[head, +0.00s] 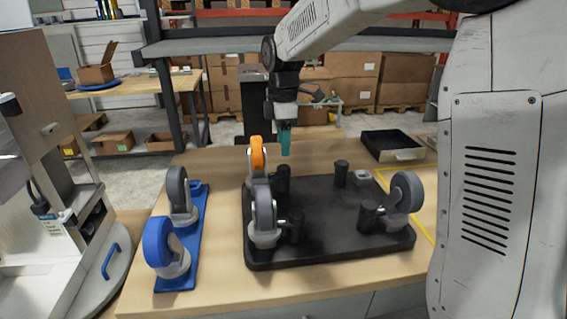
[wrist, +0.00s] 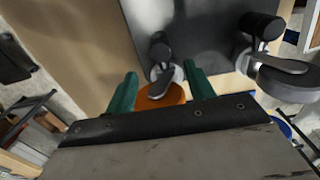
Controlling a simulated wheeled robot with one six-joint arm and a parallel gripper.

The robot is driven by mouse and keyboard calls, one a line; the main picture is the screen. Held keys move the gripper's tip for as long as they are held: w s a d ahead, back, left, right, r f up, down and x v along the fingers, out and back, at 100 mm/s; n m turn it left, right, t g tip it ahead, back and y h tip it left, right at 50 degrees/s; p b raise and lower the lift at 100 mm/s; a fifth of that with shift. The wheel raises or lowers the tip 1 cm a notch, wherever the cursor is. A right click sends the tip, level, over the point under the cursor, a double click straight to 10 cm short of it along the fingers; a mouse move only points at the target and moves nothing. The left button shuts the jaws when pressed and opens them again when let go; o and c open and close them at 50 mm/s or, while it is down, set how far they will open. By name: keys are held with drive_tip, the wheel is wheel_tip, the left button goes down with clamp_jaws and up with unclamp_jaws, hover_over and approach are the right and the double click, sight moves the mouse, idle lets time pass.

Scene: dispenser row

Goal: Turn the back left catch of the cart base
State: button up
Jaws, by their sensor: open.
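The cart base (head: 330,235) is a black plate lying on the wooden table, with casters and black posts on it. Its back left caster (head: 257,157) has an orange wheel; the wheel (wrist: 163,98) also shows in the wrist view. A dark lever-like catch (wrist: 160,80) lies over that wheel, beside a black post (wrist: 160,50). My gripper (head: 285,150) points down above the back left corner, with teal fingers. In the wrist view my gripper (wrist: 159,75) is open, one finger on each side of the catch and wheel. I cannot tell whether they touch.
A grey caster (head: 264,222) stands at the front left of the plate and another (head: 405,192) at the right. A blue bracket (head: 190,235) with two wheels lies to the left. A black tray (head: 392,144) sits at the back right.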

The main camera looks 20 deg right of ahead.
sight(283, 167)
wheel_tip(283, 167, down, 7)
idle(0.3)
drive_tip(key=c, duration=1)
